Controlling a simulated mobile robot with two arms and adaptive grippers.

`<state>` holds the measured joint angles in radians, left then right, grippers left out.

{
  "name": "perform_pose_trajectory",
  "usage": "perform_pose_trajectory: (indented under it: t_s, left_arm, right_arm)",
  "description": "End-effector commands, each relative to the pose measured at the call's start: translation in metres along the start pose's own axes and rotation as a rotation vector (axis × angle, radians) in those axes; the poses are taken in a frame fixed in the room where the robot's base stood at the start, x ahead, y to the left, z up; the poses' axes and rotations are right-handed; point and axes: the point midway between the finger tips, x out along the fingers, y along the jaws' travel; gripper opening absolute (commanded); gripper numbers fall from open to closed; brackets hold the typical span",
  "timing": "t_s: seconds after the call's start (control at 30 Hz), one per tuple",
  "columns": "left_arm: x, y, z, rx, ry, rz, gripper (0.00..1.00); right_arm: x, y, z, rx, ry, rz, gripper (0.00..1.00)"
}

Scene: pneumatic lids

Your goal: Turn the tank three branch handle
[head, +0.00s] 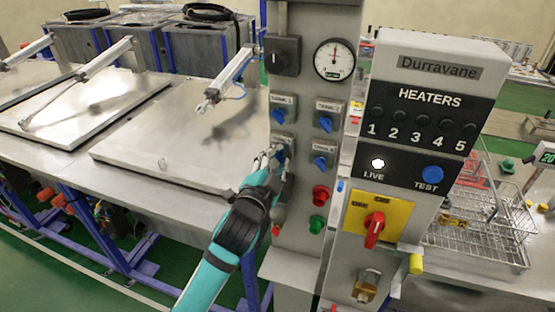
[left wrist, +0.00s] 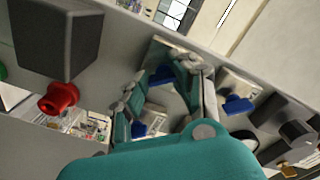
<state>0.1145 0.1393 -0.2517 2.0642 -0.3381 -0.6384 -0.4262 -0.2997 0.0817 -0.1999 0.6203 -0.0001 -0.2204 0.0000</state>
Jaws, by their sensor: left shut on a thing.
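The tank three branch handle (head: 282,154) is a small blue lever on the grey control panel, in the lower left place of a block of blue handles. My left gripper (head: 273,155) reaches it from below and covers part of it and its label. In the left wrist view a blue handle (left wrist: 161,75) shows between the teal fingers (left wrist: 160,85), on a pale plate. The left gripper is shut on this handle. How far the handle is turned is hard to tell behind the fingers. My right gripper is out of view.
Neighbouring blue handles for tank 1 (head: 278,116), tank 2 (head: 326,124) and tank 4 (head: 320,162) sit close by. Below are a red knob (head: 320,193) and a green knob (head: 317,224). The heaters box (head: 425,110) stands right. Flat tank lids (head: 170,150) lie left.

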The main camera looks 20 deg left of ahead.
Motion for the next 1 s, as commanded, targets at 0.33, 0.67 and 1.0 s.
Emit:
perform_pose_trajectory:
  t_s: [0.33,0.67,1.0]
  left_arm:
    - [0.0005,-0.0109,-0.0048,-0.09,0.013,-0.023,0.0]
    - [0.0005,-0.011,-0.0045,-0.097,0.013,-0.023,0.0]
    - [0.0004,-0.0082,-0.0035,-0.097,0.011,-0.017,0.55]
  right_arm:
    - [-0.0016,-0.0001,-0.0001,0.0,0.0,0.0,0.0]
    - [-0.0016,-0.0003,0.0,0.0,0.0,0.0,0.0]
    - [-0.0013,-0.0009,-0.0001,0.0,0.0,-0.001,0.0]
